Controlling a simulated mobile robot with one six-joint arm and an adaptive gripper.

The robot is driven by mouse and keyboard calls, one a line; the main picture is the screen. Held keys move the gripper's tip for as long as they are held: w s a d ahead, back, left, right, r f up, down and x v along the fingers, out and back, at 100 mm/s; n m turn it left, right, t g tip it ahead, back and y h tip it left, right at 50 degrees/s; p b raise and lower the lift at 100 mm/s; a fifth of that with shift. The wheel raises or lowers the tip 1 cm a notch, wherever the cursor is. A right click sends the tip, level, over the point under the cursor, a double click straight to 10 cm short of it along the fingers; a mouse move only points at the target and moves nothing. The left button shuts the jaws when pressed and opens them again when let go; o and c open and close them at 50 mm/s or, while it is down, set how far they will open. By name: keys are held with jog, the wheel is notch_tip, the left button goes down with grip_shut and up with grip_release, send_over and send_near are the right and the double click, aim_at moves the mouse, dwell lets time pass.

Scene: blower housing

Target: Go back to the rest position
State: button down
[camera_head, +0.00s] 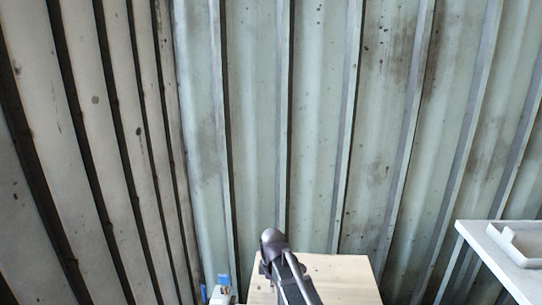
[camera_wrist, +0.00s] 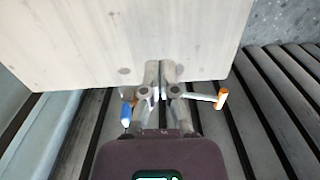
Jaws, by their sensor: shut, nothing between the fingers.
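In the wrist view, my gripper (camera_wrist: 160,70) is shut and empty, its two grey fingers side by side. The fingertips overlap the near edge of a pale wooden top (camera_wrist: 90,40). I cannot tell whether they touch it. In the head view, a dark grey part of my arm rises at the bottom centre, in front of the pale wooden top (camera_head: 345,275). The fingertips cannot be made out there.
A blue-tipped item (camera_wrist: 127,114) and an orange-tipped item (camera_wrist: 221,98) show beside the fingers. At right, a light table (camera_head: 480,240) bears a white tray (camera_head: 520,256). Small blue and white items (camera_head: 222,290) stand left of the wooden top. Corrugated walls (camera_head: 300,120) close the back and left.

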jog(key=s+d+m, duration=0.2)
jog(key=d+m, duration=0.1)
jog(key=s+d+m, duration=0.2)
jog(key=d, duration=0.1)
jog(key=s+d+m, duration=0.3)
jog(key=shift+d+m, duration=0.3)
jog(key=shift+d, duration=0.1)
jog(key=s+d+m, duration=0.6)
jog(key=d+m, duration=0.1)
jog(key=m, duration=0.1)
notch_tip(320, 180, up, 20)
jog(key=p, duration=2)
jog(key=shift+s, duration=0.15)
